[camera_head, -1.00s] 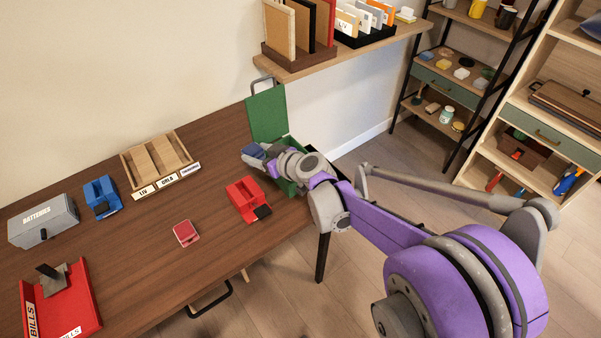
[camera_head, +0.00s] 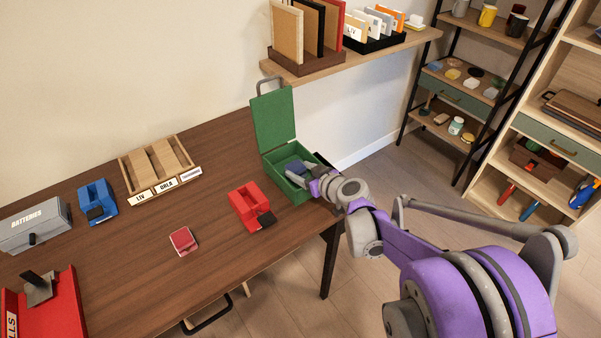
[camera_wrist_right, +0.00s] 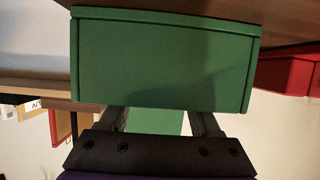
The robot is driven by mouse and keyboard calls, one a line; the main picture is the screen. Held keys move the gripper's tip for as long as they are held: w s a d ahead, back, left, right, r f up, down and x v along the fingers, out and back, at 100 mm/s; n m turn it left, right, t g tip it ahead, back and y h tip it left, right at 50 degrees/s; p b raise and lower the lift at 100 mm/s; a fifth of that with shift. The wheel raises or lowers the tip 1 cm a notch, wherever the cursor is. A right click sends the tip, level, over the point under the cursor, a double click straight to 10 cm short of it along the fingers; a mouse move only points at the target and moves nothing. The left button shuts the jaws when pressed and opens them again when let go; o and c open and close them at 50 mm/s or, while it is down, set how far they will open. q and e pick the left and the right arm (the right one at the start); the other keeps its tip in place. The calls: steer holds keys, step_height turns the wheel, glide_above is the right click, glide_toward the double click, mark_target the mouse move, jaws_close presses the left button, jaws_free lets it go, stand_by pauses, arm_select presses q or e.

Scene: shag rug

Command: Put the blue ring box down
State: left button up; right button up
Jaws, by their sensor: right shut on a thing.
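The blue ring box (camera_head: 297,166) shows in the head view at the open green box (camera_head: 275,178), which stands at the table's right end with its lid (camera_head: 273,117) raised. My right gripper (camera_head: 303,174) is shut on the ring box and reaches over the green box's near wall. The ring box appears to be within the green box's opening; I cannot tell whether it touches the bottom. In the right wrist view, the green box's wall (camera_wrist_right: 165,62) hides the fingertips and the ring box. My left gripper is not in view.
A red holder (camera_head: 244,202) stands just left of the green box. A small red box (camera_head: 183,241), a blue holder (camera_head: 97,201) and a wooden organizer (camera_head: 130,178) are farther left. A wall shelf (camera_head: 375,55) hangs behind. The table between them is clear.

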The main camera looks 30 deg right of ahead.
steer(key=shift+f, duration=0.15)
steer(key=o, duration=1.4)
